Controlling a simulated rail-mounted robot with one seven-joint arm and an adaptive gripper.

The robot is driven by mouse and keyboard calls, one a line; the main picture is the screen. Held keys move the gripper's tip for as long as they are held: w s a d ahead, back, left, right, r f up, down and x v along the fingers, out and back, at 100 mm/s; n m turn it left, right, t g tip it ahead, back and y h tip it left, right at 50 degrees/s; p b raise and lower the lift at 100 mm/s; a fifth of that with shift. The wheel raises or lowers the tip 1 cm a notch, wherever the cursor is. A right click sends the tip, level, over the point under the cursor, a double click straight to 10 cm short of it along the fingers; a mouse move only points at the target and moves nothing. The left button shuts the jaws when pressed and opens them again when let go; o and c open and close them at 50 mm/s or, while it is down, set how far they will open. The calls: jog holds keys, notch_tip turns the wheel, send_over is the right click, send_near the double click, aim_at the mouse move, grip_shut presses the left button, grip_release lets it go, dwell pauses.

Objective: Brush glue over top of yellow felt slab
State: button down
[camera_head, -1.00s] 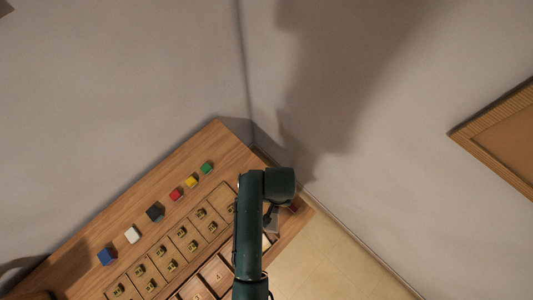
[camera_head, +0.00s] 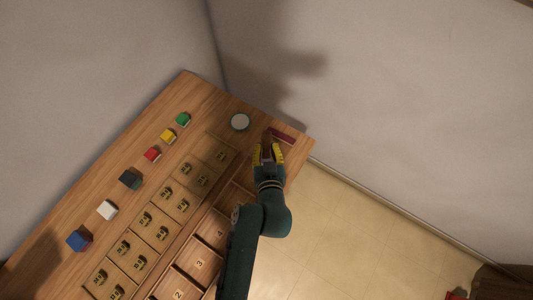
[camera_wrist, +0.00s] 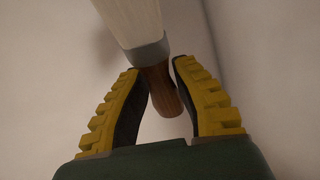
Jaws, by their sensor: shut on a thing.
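The yellow felt slab (camera_head: 168,136) is a small block on the wooden table, in a row between the red slab (camera_head: 152,154) and the green slab (camera_head: 183,119). My gripper (camera_head: 267,150) is at the right end of the table, well to the right of the yellow slab. In the wrist view my gripper (camera_wrist: 160,75) is shut on a brush (camera_wrist: 150,53). Its brown handle is between the yellow-padded fingers. Its grey collar and broad pale bristles reach beyond the fingertips.
White (camera_head: 107,210), blue (camera_head: 79,240) and dark (camera_head: 130,179) blocks continue the row. Wooden compartments (camera_head: 165,216) with small metal pieces lie in front, beside numbered key blocks (camera_head: 199,264). A dark red strip (camera_head: 283,136) lies near the table's right edge. Walls stand close behind.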

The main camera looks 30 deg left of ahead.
notch_tip(320, 180, down, 6)
jog(key=b, duration=0.4)
jog(key=shift+r+b, duration=0.15)
jog(key=shift+b, duration=0.25)
jog(key=shift+f+b, duration=0.5)
jog(key=shift+f, duration=0.1)
